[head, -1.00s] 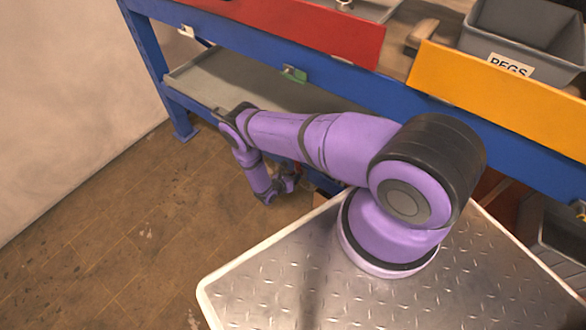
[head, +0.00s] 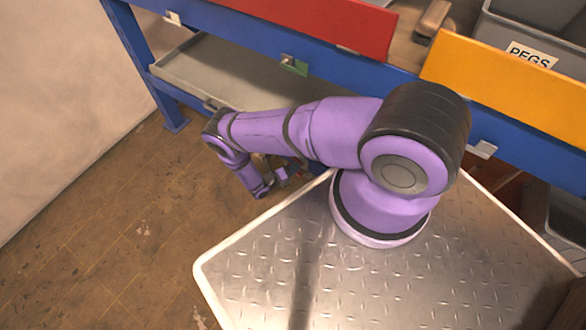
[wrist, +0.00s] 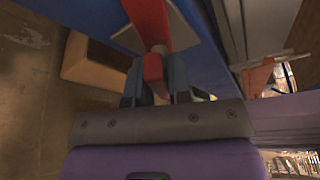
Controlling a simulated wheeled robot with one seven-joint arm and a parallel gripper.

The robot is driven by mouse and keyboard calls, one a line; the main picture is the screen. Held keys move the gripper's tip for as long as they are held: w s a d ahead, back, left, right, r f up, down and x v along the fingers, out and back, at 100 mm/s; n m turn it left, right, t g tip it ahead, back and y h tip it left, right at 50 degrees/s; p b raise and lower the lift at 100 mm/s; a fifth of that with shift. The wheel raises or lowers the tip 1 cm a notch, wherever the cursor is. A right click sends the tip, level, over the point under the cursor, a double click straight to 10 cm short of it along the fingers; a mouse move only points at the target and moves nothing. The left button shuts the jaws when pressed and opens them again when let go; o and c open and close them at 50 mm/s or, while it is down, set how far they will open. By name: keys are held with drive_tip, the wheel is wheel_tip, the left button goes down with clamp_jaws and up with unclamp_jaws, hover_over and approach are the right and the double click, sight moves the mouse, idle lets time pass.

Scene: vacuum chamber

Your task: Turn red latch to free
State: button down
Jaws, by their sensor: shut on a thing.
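In the wrist view the red latch (wrist: 153,68) is a red bar that comes down from a pale grey plate (wrist: 128,38) under a blue surface. My gripper (wrist: 156,80) has its two dark fingers on either side of the latch's lower end and is shut on it. In the head view my purple arm reaches left and bends down beside the blue bench. My gripper there (head: 286,176) is small and dark below the bench edge, and the latch cannot be made out.
The blue bench frame (head: 240,35) carries a red panel (head: 320,22), a yellow panel (head: 500,78) and a grey PEGS bin (head: 520,30). A grey shelf (head: 215,75) sits below. Floor at left is clear.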

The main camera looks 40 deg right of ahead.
drive_tip(key=shift+w+n, duration=0.1)
drive_tip(key=shift+n, duration=0.3)
drive_tip(key=c, duration=1.1)
unclamp_jaws()
drive_tip(key=shift+o, duration=0.2)
drive_tip(key=shift+a, duration=0.1)
drive_tip(key=a+r, duration=0.1)
drive_tip(key=a, duration=0.9)
drive_tip(key=shift+a+r, duration=0.25)
drive_tip(key=shift+w, duration=0.1)
drive_tip(key=shift+c, duration=0.3)
